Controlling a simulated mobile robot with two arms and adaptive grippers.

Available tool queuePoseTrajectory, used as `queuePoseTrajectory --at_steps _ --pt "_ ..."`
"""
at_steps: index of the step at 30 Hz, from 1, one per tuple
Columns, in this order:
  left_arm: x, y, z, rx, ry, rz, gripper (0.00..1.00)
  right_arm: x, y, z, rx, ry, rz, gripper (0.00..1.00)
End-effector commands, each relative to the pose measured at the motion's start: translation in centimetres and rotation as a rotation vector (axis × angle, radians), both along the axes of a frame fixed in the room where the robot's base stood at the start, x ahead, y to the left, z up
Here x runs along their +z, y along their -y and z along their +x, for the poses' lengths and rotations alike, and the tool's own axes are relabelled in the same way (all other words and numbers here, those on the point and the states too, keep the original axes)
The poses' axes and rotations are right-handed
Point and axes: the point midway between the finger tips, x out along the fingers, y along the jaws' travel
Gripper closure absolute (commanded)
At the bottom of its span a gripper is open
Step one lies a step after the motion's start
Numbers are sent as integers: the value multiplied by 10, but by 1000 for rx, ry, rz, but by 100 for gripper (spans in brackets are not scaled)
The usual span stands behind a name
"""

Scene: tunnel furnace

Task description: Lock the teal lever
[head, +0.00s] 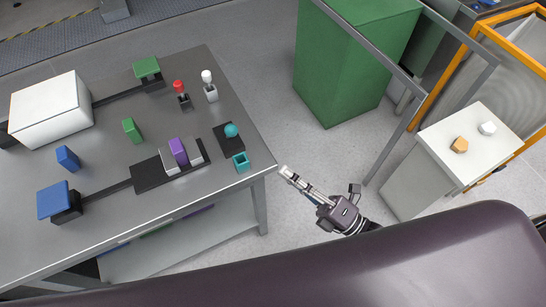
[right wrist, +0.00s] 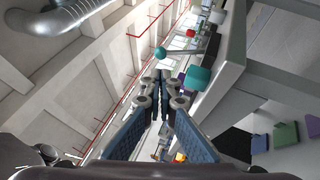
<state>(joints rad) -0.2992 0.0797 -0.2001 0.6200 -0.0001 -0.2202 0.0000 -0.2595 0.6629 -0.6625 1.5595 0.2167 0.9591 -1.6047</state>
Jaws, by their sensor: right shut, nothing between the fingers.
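The teal lever has a round teal knob (head: 231,130) on a black base (head: 222,142) near the right edge of the grey table. A teal bracket (head: 241,161) sits in front of the knob, at the base's near end. In the right wrist view the knob (right wrist: 160,53) shows just beyond the fingertips, with a rod running right from it, and the teal bracket (right wrist: 198,78) is to the right. My right gripper (head: 286,171) is shut and empty, off the table's right edge and apart from the lever. My left gripper is not in view.
The grey table (head: 100,140) also holds red (head: 179,86) and white (head: 207,77) knobbed levers, a purple block (head: 178,152), green and blue blocks and a white box (head: 48,108). A green cabinet (head: 345,60) and a white pedestal (head: 440,150) stand right. Open floor lies between.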

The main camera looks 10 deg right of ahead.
Motion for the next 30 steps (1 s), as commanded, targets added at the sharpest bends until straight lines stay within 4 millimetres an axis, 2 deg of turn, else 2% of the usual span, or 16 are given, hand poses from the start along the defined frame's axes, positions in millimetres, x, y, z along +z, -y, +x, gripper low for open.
queuePoseTrajectory --at_steps 15,21,30 --pt "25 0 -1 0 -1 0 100 37 -69 70 1 2 2 100" --pt "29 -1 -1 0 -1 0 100 42 -82 84 1 0 1 100" --pt "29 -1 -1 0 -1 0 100 42 -85 86 0 -1 1 100"
